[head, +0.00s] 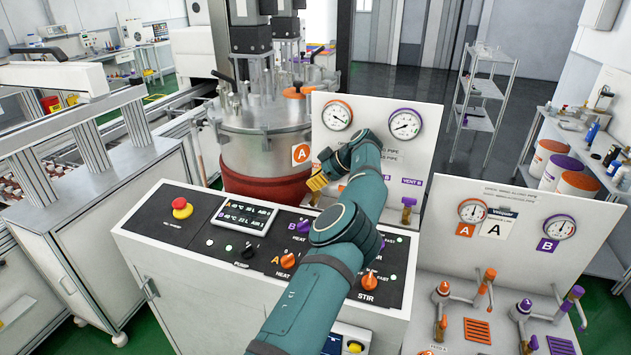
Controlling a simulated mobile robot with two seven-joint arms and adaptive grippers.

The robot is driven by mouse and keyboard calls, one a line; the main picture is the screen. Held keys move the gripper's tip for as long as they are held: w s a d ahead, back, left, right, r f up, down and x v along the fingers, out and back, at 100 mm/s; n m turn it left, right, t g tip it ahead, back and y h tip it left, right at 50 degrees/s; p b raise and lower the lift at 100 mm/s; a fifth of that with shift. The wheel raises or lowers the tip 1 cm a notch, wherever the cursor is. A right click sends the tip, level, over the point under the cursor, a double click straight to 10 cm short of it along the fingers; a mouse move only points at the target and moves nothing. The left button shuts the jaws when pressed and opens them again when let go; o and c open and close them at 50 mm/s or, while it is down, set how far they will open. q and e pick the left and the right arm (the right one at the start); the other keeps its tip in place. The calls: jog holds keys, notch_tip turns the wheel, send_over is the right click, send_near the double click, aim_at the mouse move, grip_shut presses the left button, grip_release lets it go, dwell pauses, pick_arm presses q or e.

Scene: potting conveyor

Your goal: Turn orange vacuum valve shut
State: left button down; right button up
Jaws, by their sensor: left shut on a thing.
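My left arm reaches up from the bottom middle to the white panel with two gauges behind the control console. My left gripper (318,182) is at the lower left of that panel, shut on the orange vacuum valve. The gripper and my wrist hide nearly all of the valve, so the angle of its handle cannot be told. An orange-rimmed gauge (337,115) sits above the gripper. A brass valve with a purple handle (408,207) is on the same panel to the right. My right gripper is not in view.
The control console (185,232) has a red emergency button (182,207), a display (243,216) and orange knobs. A steel vessel (258,140) marked A stands behind it. A second gauge panel (540,210) with orange and purple valves is at the right.

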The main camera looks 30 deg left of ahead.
pick_arm(q)
jog(key=shift+s+f, duration=0.15)
jog(key=shift+f, duration=0.4)
jog(key=c, duration=0.9)
grip_release()
jog(key=shift+o, duration=0.4)
jog(key=shift+r, duration=0.2)
jog(key=shift+r, duration=0.15)
jog(key=shift+m+t, duration=0.3)
jog(key=shift+m, duration=0.2)
